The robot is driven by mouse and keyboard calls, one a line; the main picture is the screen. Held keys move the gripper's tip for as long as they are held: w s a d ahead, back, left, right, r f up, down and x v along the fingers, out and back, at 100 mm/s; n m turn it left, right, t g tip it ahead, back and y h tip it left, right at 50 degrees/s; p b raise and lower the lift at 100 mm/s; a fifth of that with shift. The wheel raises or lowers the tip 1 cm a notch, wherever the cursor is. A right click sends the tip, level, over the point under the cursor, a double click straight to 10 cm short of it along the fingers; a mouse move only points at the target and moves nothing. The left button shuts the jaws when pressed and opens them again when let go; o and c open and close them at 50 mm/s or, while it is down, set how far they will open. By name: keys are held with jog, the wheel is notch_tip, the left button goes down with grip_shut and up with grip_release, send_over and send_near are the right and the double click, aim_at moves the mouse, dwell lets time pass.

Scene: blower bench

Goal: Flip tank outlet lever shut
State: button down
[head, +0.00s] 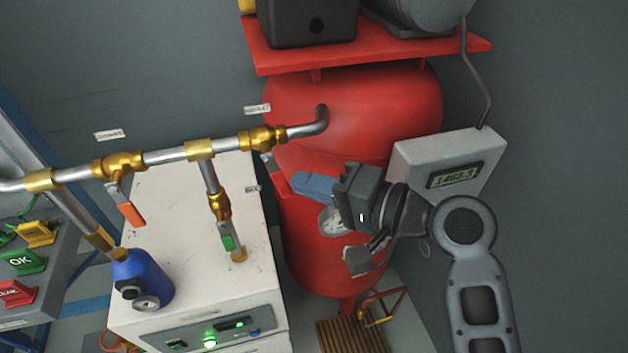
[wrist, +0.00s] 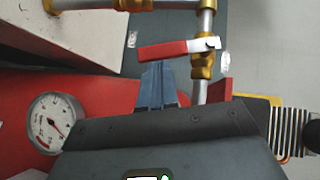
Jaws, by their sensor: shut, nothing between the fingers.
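The tank outlet valve (head: 262,139) is brass and sits on the pipe where it enters the red tank (head: 350,115). In the wrist view the valve (wrist: 202,66) carries a lever (wrist: 170,49) with a red grip and a pale end at the pivot. The lever lies crosswise to its pipe. My gripper (head: 296,182) is shut and empty, with blue fingers pointing left, below and right of the valve. In the wrist view the fingertips (wrist: 155,66) are just beside the red grip; I cannot tell whether they touch.
An orange-handled valve (head: 131,213) and a green-handled valve (head: 227,240) are on the pipes to the left. A white cabinet (head: 160,200) stands below them. A gauge (head: 332,222) is on the tank behind my gripper. A grey display box (head: 447,165) is at the right.

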jog(key=shift+s+a+f+m+y+b, duration=0.25)
jog(key=shift+a+f+m+y+b, duration=0.25)
jog(key=shift+a+f+y+b, duration=0.2)
jog(key=v, duration=0.7)
jog(key=shift+s+d+b, duration=0.25)
jog(key=shift+d+b, duration=0.05)
jog(key=shift+b, duration=0.1)
